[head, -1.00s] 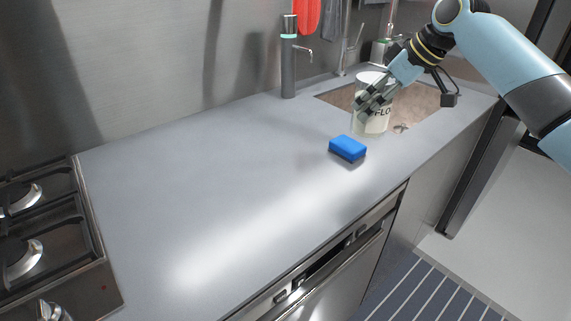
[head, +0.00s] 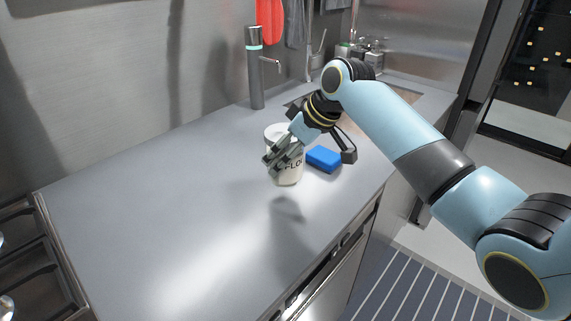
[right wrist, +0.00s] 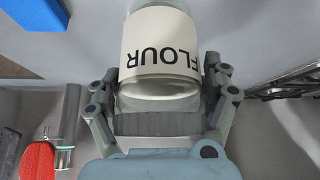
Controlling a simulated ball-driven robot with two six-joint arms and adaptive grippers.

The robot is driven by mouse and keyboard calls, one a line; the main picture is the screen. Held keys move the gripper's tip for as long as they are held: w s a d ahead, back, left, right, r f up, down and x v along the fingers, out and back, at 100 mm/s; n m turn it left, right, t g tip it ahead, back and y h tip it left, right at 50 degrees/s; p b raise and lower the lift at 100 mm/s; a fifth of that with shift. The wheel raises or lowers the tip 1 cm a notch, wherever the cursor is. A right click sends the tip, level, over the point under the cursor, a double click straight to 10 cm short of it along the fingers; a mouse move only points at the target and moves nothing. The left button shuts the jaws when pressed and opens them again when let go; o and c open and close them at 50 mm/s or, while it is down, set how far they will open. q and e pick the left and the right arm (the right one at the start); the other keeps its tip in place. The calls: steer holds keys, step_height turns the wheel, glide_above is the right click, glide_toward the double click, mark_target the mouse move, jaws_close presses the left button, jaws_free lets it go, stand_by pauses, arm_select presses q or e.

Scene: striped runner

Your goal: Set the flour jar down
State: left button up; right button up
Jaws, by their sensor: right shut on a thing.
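The flour jar (head: 290,176) is a pale, clear-walled jar with a cream label reading FLOUR. In the head view it is over the grey counter (head: 180,215), left of the blue sponge. The right wrist view shows the jar (right wrist: 160,45) between both fingers (right wrist: 160,100). A shadow lies on the counter below the jar; I cannot tell for sure whether its base touches the counter. My left gripper is not in view.
A blue sponge (head: 324,159) lies just right of the jar. The sink (head: 297,102) and a dark cylindrical dispenser (head: 256,75) are behind. A stove (head: 18,255) is at the left edge. The counter's left and middle are clear.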

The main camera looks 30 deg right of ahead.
step_height(320, 180, down, 3)
steer(key=shift+f, duration=0.45)
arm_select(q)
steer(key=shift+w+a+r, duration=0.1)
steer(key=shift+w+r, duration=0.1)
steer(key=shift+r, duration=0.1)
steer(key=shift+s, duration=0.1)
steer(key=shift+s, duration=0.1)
arm_select(e)
steer(key=o, duration=1.6)
steer(key=shift+f, duration=0.1)
steer(key=v, duration=1.2)
